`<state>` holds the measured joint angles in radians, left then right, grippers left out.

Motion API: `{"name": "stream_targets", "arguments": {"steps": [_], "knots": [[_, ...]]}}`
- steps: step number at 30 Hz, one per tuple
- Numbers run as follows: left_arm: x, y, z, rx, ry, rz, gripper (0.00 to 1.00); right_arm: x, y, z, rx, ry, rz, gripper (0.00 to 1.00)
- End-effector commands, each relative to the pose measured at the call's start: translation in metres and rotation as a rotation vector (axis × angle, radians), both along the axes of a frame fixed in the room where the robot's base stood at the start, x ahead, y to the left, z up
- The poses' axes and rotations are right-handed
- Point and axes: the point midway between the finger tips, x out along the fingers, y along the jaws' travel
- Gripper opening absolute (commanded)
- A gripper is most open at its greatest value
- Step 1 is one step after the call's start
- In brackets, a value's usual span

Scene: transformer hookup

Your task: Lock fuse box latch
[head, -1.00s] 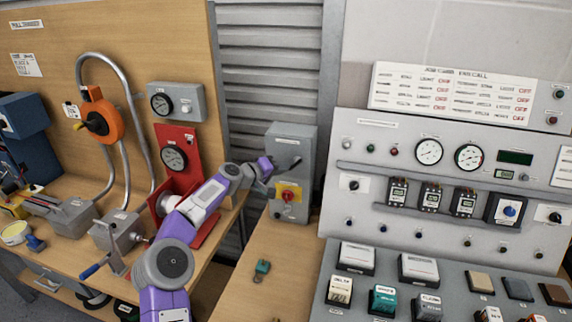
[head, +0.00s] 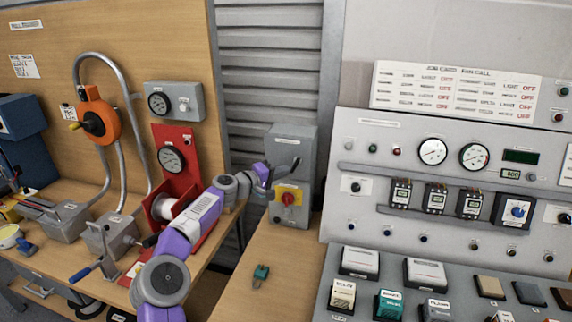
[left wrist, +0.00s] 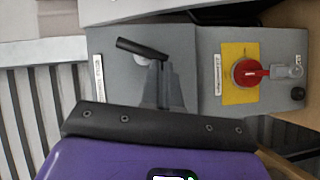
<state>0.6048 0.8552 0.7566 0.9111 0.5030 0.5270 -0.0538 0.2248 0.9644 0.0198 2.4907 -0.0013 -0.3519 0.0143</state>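The grey fuse box (head: 304,146) stands at the back of the bench in the head view. A black latch handle (left wrist: 142,48) sticks out of its face in the left wrist view, lying slightly tilted. A red rotary knob (left wrist: 246,72) sits on a yellow plate on the same face; it also shows in the head view (head: 289,198). My left gripper (head: 270,177) is at the box's left side in the head view. Its grey fingers (left wrist: 163,66) look closed together, with tips close to the handle; contact cannot be told. My right gripper is not in view.
A red stand with a gauge (head: 171,160) and a spool is left of my arm. A grey control panel (head: 400,150) fills the right side. A small green padlock-like item (head: 261,271) lies on the wooden bench, which is otherwise clear in front of the box.

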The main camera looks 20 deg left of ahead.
Motion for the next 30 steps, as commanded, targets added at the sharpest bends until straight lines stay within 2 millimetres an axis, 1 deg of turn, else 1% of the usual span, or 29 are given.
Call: {"name": "stream_targets", "arguments": {"steps": [3,15,30], "knots": [[0.0,-0.001,-0.003,-0.036,-0.002,-0.001,0.0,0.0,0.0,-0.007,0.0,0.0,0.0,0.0],[0.0,-0.003,-0.006,-0.136,-0.011,-0.001,0.0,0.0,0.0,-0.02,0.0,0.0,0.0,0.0],[0.0,-0.005,-0.008,-0.135,-0.009,-0.001,0.0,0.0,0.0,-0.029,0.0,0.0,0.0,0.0]]}}
